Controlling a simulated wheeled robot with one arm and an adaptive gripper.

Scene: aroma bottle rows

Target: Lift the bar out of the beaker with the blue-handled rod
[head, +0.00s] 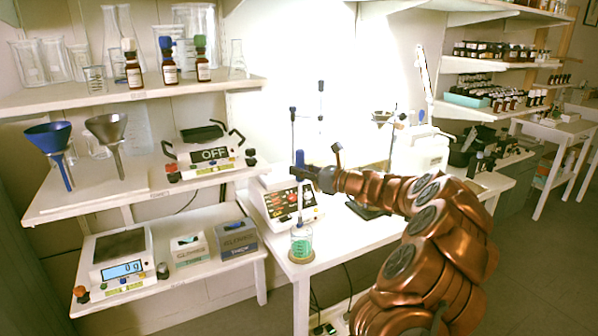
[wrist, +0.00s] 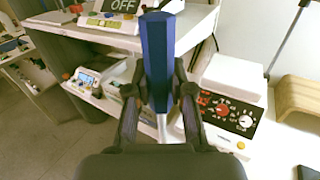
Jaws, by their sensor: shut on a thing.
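My gripper (head: 307,173) is shut on the blue handle of the rod (head: 299,157) and holds it upright. In the wrist view the blue handle (wrist: 157,50) stands between the two dark fingers of my gripper (wrist: 162,95), and a pale shaft shows below. In the head view the thin shaft runs down toward the beaker (head: 301,242), which holds green liquid and stands on a round tan base at the table's front corner. I cannot make out the bar or exactly where the rod's tip ends. The beaker is hidden in the wrist view.
A white device with a dark knob panel (head: 290,203) stands close behind the beaker; it also shows in the wrist view (wrist: 230,100). A thin stand (head: 292,130) rises behind. The table edge is near the beaker.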

